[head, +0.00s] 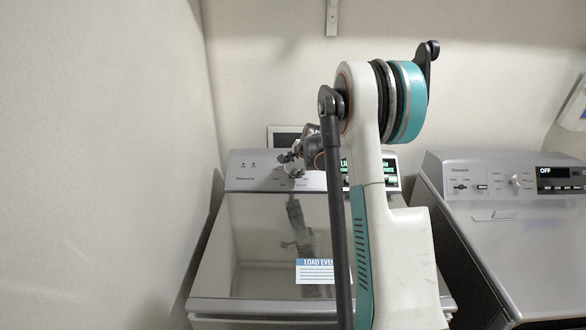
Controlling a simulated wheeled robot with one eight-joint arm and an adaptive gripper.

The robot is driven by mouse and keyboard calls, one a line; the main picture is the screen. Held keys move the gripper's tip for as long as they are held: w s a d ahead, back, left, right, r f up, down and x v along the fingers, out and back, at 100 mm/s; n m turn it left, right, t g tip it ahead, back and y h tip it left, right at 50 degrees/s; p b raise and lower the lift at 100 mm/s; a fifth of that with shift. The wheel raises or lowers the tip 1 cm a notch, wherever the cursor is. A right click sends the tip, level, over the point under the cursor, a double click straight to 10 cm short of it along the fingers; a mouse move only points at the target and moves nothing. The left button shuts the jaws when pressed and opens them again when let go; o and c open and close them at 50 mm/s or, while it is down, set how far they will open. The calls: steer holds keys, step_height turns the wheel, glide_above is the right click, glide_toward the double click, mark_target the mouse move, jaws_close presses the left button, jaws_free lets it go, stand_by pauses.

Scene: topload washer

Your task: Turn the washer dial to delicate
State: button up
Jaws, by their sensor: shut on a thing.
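The washer (262,245) stands in the middle of the head view with its glossy lid down. Its control panel (243,180) runs along the back. My gripper (290,166) reaches over the panel from the right and is shut on the dial (292,172). The dial is small here and mostly covered by the fingers, so its pointer cannot be read. The lit green display (391,173) is partly hidden by my arm; only pieces of its text show.
A second machine (510,215) stands to the right, with its own dial and a display reading OFF. A label (313,270) is on the washer lid. Walls close in at the left and back. My arm hides much of the washer's right side.

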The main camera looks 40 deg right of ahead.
steer(key=o, duration=1.1)
steer(key=shift+c, duration=0.2)
steer(key=v, duration=1.2)
